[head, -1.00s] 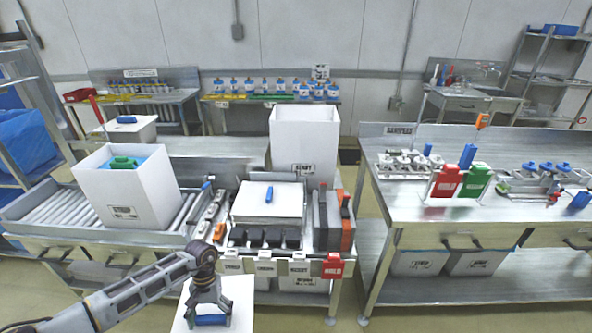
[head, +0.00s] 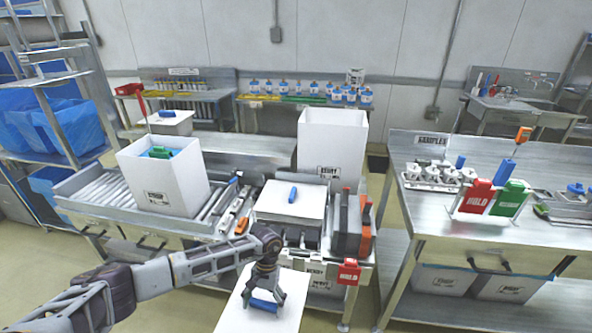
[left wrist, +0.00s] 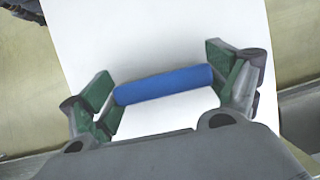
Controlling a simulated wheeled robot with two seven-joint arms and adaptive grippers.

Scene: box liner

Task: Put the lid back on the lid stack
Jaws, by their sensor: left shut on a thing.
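My left gripper (head: 264,297) is shut on the blue handle (head: 262,306) of a white lid (head: 287,315), held low in front of the middle bench. In the left wrist view, the blue handle (left wrist: 165,84) lies between the green-padded fingers, and the flat white lid (left wrist: 150,35) spreads out behind it. A white stack (head: 290,212) topped by a lid with a blue handle sits on the middle bench, beyond and slightly right of the gripper; it appears to be the lid stack. My right gripper is not in view.
An open white box (head: 165,190) with blue liner and a green item stands on the roller conveyor at left. A tall white box (head: 332,145) stands behind the stack. Grey and orange panels (head: 350,225) stand right of it. A red HOLD sign (head: 348,272) hangs at the bench front.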

